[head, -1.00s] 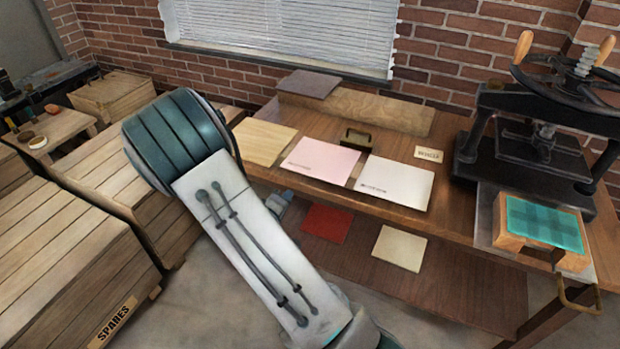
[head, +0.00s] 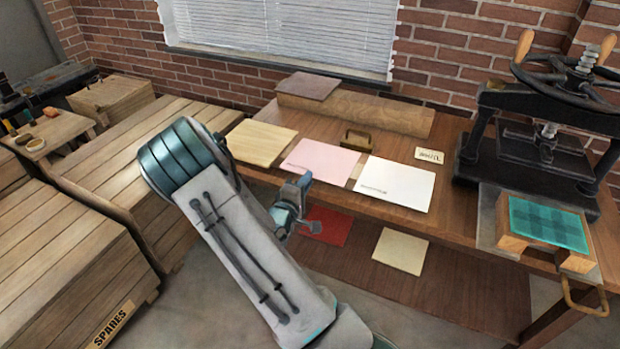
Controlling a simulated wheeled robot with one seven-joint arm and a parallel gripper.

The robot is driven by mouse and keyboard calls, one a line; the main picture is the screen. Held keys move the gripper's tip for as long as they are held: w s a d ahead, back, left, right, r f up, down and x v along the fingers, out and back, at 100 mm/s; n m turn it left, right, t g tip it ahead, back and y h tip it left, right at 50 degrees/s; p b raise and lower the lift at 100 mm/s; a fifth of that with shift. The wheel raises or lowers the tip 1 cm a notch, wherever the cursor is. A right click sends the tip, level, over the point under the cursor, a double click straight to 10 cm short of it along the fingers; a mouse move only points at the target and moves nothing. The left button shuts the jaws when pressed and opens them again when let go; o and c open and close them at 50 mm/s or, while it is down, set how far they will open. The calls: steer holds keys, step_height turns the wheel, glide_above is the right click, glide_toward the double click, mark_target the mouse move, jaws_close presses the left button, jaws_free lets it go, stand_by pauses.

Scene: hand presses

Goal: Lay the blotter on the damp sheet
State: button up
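A pink sheet (head: 320,159) lies flat on the wooden bench, with small dark print at its left edge. A white sheet (head: 396,183) with small print lies just right of it. A tan, wood-coloured sheet (head: 261,143) lies to the left. I cannot tell for certain which is the blotter or the damp sheet. A teal checked piece (head: 547,224) lies on a wooden block at the press. My gripper (head: 309,203) is in front of the bench's front edge, below the pink sheet. It is small and partly hidden by my arm; its finger opening cannot be made out.
The black hand press (head: 535,150) stands at the right. A brown roll or block (head: 360,110) and a small brass-coloured object (head: 357,139) are behind the sheets. A red sheet (head: 326,225) and a cream sheet (head: 400,251) lie on the lower shelf. Wooden crates (head: 75,245) fill the left.

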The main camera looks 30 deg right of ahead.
mark_target(310, 169)
steer(key=shift+x, duration=1.15)
jaws_close()
steer(key=shift+r+p, duration=1.3)
steer(key=shift+r, duration=0.3)
steer(key=shift+f, duration=0.1)
steer(key=r+p+v, duration=0.2)
steer(key=p+v, duration=0.4)
steer(key=v, duration=1.6)
steer(key=shift+r, duration=0.4)
